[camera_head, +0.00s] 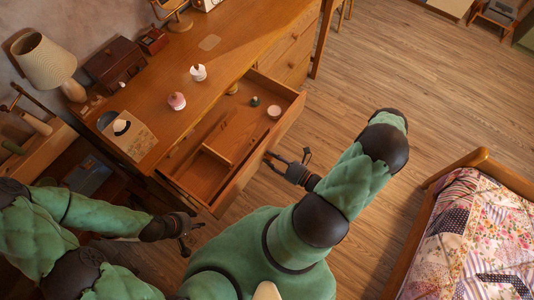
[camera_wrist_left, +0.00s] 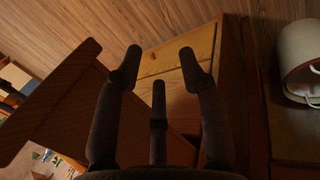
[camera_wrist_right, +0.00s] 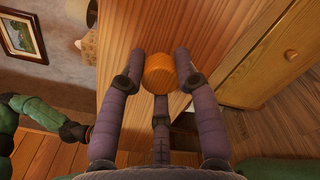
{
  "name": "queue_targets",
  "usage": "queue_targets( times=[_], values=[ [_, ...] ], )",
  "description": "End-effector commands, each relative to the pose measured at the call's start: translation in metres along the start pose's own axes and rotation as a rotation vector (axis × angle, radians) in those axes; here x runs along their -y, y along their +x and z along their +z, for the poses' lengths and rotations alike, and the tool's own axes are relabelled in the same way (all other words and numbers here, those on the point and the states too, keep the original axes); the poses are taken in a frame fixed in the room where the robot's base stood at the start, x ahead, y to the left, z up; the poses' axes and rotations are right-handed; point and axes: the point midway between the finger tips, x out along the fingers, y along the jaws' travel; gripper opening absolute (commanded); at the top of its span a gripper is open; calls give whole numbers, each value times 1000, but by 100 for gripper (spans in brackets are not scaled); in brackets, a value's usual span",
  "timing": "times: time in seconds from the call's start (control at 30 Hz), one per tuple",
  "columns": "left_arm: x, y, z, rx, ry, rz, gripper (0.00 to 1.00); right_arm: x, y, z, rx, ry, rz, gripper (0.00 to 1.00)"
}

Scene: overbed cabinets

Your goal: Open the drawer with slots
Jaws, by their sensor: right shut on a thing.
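The wooden drawer with slots (camera_head: 218,177) is pulled out from the desk in the head view. A low divider (camera_head: 217,156) stands inside it, and a few small items, including a white round one (camera_head: 274,111), lie in its right part. My right gripper (camera_head: 283,162) is at the drawer's front. In the right wrist view, its fingers (camera_wrist_right: 157,68) are shut on the round wooden knob (camera_wrist_right: 158,80). My left gripper (camera_head: 188,226) is near the drawer's near-left corner. In the left wrist view its fingers (camera_wrist_left: 159,58) are spread and empty.
The desk top (camera_head: 225,58) holds a lamp (camera_head: 45,65), a brown box (camera_head: 115,62) and two small cupcake-like items (camera_head: 177,100). A bed (camera_head: 470,235) stands at the right. The wooden floor (camera_head: 425,90) between desk and bed is clear.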

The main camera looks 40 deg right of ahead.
Motion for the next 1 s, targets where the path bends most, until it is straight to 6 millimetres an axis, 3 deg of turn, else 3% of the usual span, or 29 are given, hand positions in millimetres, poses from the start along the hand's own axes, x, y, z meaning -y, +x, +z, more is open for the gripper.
queue_targets(
  times=[0.37,0.4,0.47,0.83,1.0],
  values=[
    [0,-1,0,0,0,0,40,3,-2,5,8,-11,-1,0],
    [0,-1,0,0,0,0,40,3,-2,5,8,-11,-1,38],
    [0,-1,0,0,0,0,40,3,-2,5,9,-11,-2,55],
    [0,0,0,0,0,0,40,1,-3,2,4,-3,-1,56],
    [0,0,0,0,0,0,40,2,-14,2,5,-3,-4,56]
  ],
)
